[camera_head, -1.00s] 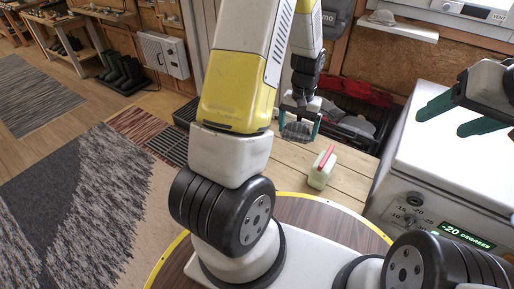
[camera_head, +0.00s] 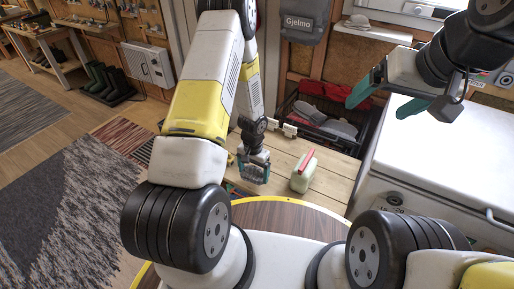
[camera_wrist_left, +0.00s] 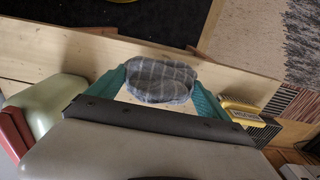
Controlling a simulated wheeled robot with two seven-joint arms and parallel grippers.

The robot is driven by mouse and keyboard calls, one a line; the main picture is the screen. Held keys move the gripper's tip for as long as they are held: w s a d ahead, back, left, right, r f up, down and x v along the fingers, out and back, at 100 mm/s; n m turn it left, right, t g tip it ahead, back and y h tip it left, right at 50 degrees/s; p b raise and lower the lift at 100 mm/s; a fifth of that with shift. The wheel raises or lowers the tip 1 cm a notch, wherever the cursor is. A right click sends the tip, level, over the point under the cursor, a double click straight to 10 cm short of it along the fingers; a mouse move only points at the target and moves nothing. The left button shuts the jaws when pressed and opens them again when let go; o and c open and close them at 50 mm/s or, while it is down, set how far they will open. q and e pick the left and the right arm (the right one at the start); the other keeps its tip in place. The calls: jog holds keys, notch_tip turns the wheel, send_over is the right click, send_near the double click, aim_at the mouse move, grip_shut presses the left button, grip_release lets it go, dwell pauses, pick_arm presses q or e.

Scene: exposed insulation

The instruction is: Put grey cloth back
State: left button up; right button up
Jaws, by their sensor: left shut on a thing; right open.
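The grey cloth (camera_wrist_left: 160,82) is a bunched, checked grey piece between the teal fingers of my left gripper (camera_wrist_left: 160,92) in the left wrist view. In the head view my left gripper (camera_head: 254,170) is shut on it, over the wooden bench, left of a pale green container. The cloth is mostly hidden there by the fingers. My right gripper (camera_head: 386,97) is open and empty at the upper right, near the white freezer.
The pale green container with a red top (camera_head: 304,172) stands on the wooden bench (camera_head: 335,180). Behind is a black crate (camera_head: 338,118) with red and grey items. A white freezer (camera_head: 425,155) stands at right. A yellow-handled tool (camera_wrist_left: 243,114) lies near the bench edge.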

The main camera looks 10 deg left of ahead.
pick_arm(q)
jog(key=w, duration=0.1)
jog(key=w+a, duration=0.1)
jog(key=w, duration=0.1)
jog(key=w+a, duration=0.1)
jog(key=w, duration=0.1)
jog(key=shift+w+a+f, duration=0.2)
jog(key=shift+f, duration=0.05)
jog(key=shift+w+f, duration=0.15)
jog(key=shift+f, duration=1.6)
jog(key=shift+f, duration=0.1)
jog(key=o, duration=1.1)
jog(key=shift+c, duration=0.2)
